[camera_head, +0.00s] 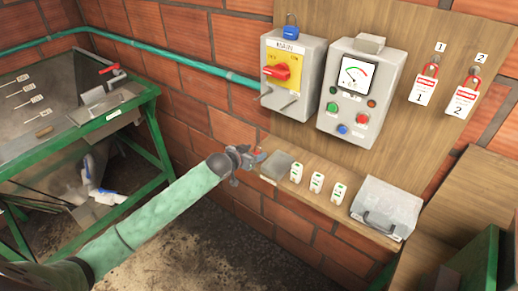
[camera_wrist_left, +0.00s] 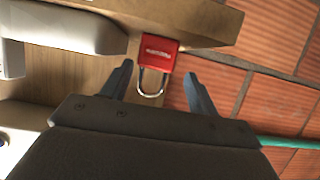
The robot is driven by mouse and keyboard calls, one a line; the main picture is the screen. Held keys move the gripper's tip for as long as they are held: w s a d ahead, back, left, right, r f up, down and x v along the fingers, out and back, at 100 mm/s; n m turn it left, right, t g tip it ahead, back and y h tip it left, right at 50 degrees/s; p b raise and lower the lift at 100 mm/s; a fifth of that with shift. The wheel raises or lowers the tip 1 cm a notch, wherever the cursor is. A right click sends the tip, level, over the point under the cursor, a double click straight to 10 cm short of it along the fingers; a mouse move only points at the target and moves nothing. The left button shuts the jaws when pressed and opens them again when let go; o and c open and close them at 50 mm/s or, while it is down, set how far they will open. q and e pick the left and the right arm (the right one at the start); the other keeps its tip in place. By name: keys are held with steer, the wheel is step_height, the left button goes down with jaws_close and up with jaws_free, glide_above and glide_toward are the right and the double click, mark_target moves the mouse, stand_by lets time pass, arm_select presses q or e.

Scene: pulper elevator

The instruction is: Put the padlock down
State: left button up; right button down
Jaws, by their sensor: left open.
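A red padlock (camera_wrist_left: 159,47) with a silver shackle lies at the end of a wooden shelf (camera_wrist_left: 110,72) in the left wrist view. Its shackle points towards my gripper. My left gripper (camera_wrist_left: 160,70) is open, with one finger on each side of the shackle and a visible gap to both. In the head view my left gripper (camera_head: 246,160) is at the left end of the shelf (camera_head: 330,208), and a small bit of the red padlock (camera_head: 257,155) shows beside it. My right gripper is not in view.

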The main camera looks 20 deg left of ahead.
arm_select(q)
steer(key=shift+p+v, duration=0.35)
steer(key=shift+v, duration=0.65)
steer(key=p+v, duration=0.1)
steer(key=v, duration=0.6)
steer(key=shift+s+p, duration=0.15)
steer(key=shift+p, duration=0.15)
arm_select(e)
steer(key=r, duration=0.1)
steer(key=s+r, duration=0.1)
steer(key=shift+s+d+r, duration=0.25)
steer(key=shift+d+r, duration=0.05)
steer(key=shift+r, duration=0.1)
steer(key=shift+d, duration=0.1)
